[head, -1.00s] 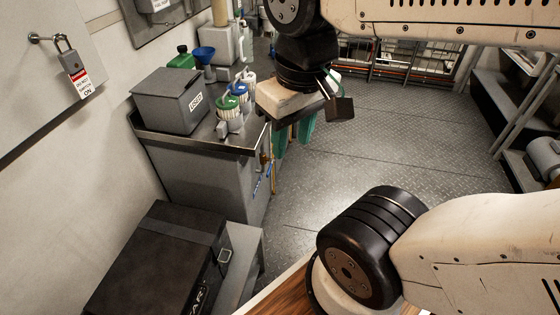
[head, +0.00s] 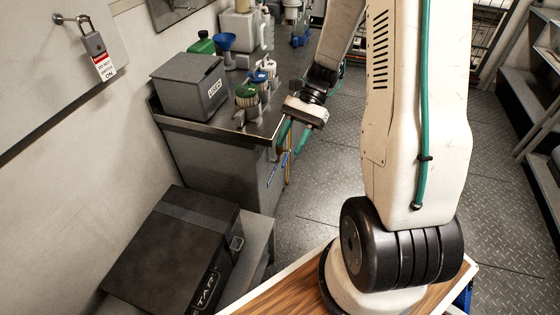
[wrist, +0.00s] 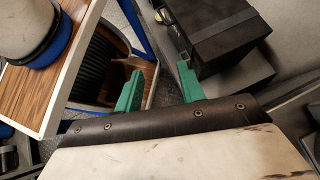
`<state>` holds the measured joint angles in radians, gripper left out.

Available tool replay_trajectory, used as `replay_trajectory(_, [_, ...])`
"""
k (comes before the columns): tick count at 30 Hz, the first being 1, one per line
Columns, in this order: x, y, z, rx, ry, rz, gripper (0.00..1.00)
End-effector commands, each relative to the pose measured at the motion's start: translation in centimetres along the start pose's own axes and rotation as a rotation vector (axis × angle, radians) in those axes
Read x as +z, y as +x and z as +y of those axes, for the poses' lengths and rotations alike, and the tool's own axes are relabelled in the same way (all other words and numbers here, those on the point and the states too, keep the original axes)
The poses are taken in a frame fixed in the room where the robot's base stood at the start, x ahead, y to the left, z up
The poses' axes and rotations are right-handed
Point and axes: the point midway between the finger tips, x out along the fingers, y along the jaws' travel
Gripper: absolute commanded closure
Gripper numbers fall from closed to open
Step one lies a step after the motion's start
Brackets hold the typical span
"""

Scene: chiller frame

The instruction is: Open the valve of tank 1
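On the grey bench (head: 228,132) in the head view stand small containers with a green top (head: 246,91), a blue top (head: 259,76) and a white top (head: 267,64). I cannot read a number on any of them, so I cannot tell which is tank 1. Thin blue and yellow parts (head: 284,165) show at the bench's right end.
A grey box labelled "USED" (head: 188,86), a blue funnel (head: 223,43) and a green can (head: 200,43) stand on the bench. A black case (head: 175,240) lies on a low ledge, front left. A padlock with a tag (head: 94,45) hangs on the wall. Floor right of the bench is clear.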

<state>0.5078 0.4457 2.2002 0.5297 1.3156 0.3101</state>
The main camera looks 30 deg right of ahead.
Motion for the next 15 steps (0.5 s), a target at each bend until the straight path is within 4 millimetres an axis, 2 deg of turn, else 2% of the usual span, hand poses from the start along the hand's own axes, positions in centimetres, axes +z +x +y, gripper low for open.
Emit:
replay_trajectory(1, [-2.1,0.5,-0.5,-0.039,0.084,-0.058,0.61])
replay_trajectory(8, [-11.0,2.7,-2.7,-0.231,0.489,-0.324,0.61])
replay_trajectory(15, [-21.5,5.9,-4.2,-0.419,0.947,-0.659,0.61])
